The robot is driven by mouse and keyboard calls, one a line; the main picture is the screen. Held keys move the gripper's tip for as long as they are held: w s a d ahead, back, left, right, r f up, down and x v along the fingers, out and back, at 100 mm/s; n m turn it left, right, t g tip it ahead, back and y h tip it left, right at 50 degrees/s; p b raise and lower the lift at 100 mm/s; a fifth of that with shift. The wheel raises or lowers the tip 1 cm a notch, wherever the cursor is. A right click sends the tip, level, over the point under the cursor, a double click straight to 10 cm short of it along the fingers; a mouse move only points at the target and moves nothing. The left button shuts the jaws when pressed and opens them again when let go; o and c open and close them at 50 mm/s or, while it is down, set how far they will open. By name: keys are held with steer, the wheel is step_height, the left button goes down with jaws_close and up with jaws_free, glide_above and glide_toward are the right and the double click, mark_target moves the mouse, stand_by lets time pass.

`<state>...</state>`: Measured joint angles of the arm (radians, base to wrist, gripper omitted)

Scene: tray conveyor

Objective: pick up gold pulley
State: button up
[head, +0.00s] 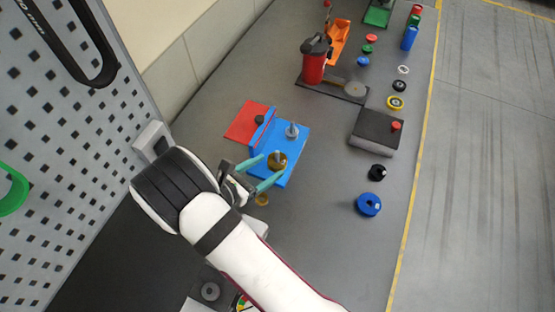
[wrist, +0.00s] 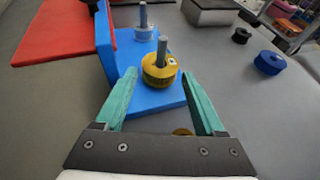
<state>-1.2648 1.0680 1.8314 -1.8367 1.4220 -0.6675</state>
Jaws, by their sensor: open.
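The gold pulley (head: 277,161) sits on an upright grey peg of the blue fixture (head: 296,150). In the wrist view the pulley (wrist: 160,77) is around the lower part of its peg, close to the blue base (wrist: 134,100). My gripper (head: 273,164) is open, with its two green fingers reaching toward the pulley. In the wrist view the fingertips (wrist: 159,73) are spread to either side of the pulley, with visible gaps. Nothing is held. I cannot tell whether the tips are level with the pulley or above it.
A second peg with a grey disc (head: 292,131) stands behind the pulley. A red plate (head: 247,122) adjoins the fixture's blue wall. A small gold ring (head: 262,199) lies below the gripper. A blue pulley (head: 368,204) and a black one (head: 377,172) lie to the right.

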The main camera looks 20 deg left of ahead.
steer(key=shift+x, duration=1.25)
steer(key=shift+s, duration=0.1)
steer(key=c, duration=1.1)
